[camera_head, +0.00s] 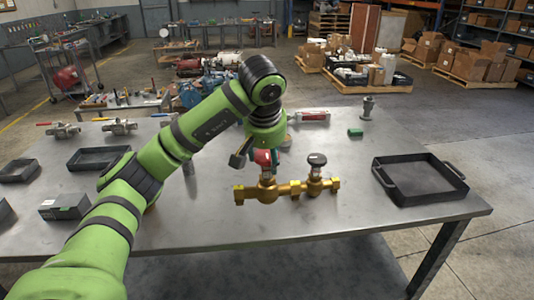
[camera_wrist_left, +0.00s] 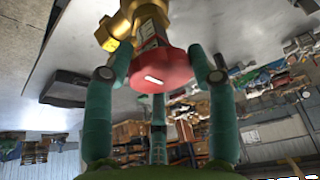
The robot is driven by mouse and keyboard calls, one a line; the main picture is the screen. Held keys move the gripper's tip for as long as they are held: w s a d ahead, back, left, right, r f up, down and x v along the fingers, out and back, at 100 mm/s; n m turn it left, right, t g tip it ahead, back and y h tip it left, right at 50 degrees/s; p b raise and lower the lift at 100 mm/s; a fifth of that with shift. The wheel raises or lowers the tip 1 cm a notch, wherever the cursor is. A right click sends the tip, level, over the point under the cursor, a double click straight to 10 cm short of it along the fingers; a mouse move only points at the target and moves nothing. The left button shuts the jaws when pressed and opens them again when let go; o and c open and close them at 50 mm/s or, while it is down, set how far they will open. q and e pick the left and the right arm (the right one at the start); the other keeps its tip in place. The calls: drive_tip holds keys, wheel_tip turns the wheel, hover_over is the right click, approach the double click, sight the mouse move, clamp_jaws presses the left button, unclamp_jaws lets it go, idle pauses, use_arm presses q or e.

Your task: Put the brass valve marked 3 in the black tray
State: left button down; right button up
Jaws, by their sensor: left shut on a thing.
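The brass valve (camera_head: 290,188) has a red knob at its left and a black knob at its right, with yellow-brass ends. I cannot read a number on it. My left gripper (camera_head: 262,158) is over its red knob. In the left wrist view the gripper's green fingers (camera_wrist_left: 160,76) are shut around the red knob (camera_wrist_left: 162,68), and the brass body (camera_wrist_left: 128,22) shows beyond it. I cannot tell whether the valve touches the table. The large black tray (camera_head: 420,196) with handles is at the table's right, apart from the valve and empty. My right gripper is not in view.
Smaller black trays (camera_head: 97,150) and a dark box (camera_head: 64,207) are at the left of the metal table (camera_head: 300,235). Lever valves (camera_head: 119,127), a green block (camera_head: 355,132) and a grey fitting (camera_head: 367,107) stand farther back. The table between the valve and large tray is clear.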

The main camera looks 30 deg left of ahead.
use_arm(q)
drive_tip(key=s+d+f+m, duration=0.1)
drive_tip(key=s+d+f, duration=0.3)
drive_tip(key=f, duration=0.5)
drive_tip(key=s+d+f+m+h, duration=0.1)
drive_tip(key=s+d+f+m, duration=0.1)
drive_tip(key=s+d+f, duration=0.3)
drive_tip(key=s+d+f+m+h, duration=0.1)
drive_tip(key=s+d+f, duration=0.3)
drive_tip(key=s+f, duration=0.4)
wheel_tip(320, 180, down, 5)
drive_tip(key=shift+s+d+r+m+t, duration=0.1)
drive_tip(key=shift+s+d+m+t, duration=0.25)
drive_tip(key=shift+m, duration=0.35)
